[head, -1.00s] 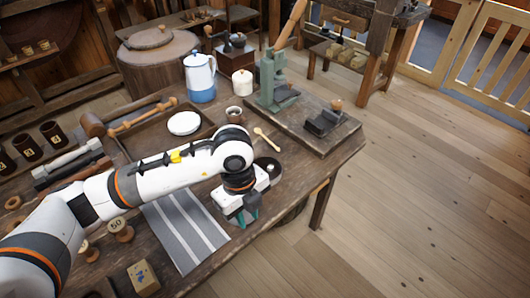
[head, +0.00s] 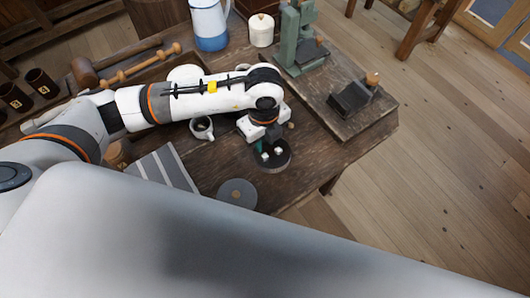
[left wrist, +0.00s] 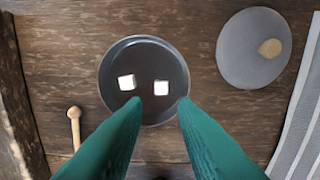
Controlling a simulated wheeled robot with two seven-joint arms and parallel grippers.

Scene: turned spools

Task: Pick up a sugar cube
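Two white sugar cubes lie apart in a round dark dish (left wrist: 143,62). In the left wrist view the left cube (left wrist: 127,82) is slightly turned and the right cube (left wrist: 161,88) is square to the picture. In the head view the dish (head: 275,167) is near the table's front edge, partly behind my gripper. My left gripper (left wrist: 159,102) is open and empty, its green fingers pointing at the dish, with both cubes beyond the fingertips. In the head view my left gripper (head: 262,146) is over the dish's far left side. My right gripper is not in view.
A grey disc with a small knob (head: 237,193) and a striped cloth (head: 163,168) lie near the dish. A cup of dark liquid (head: 202,128) stands left of my gripper. A wooden spoon (left wrist: 74,125) lies beside the dish. A green press (head: 296,38) stands on a board behind.

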